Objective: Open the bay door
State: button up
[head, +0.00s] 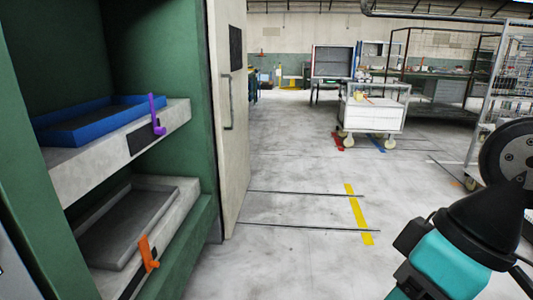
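The bay door (237,160) is a tall off-white panel at the right side of the green press (190,235). It stands swung out, seen at a steep angle, and the bay beside it is uncovered. A long vertical handle (227,103) and a dark panel (236,48) are on its visible face. Inside the bay, an upper pale shelf holds a blue tray (95,125), with a purple lever (157,117) at its front. A lower shelf holds a grey tray (125,232), with an orange lever (148,254). My gripper is not in view; only part of my arm shows at lower right.
The floor right of the door is clear, with a yellow strip (359,215) and dark lines on it. A white wheeled cart (374,113) stands farther back. A wire rack (503,85) stands at the right, behind my arm.

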aim_at(228, 19)
jog(key=z, duration=0.55)
jog(key=i, duration=2)
jog(key=u, duration=0.35)
jog(key=i, duration=1.65)
jog(key=u, duration=1.05)
jog(key=i, duration=0.35)
jog(key=u, duration=0.2)
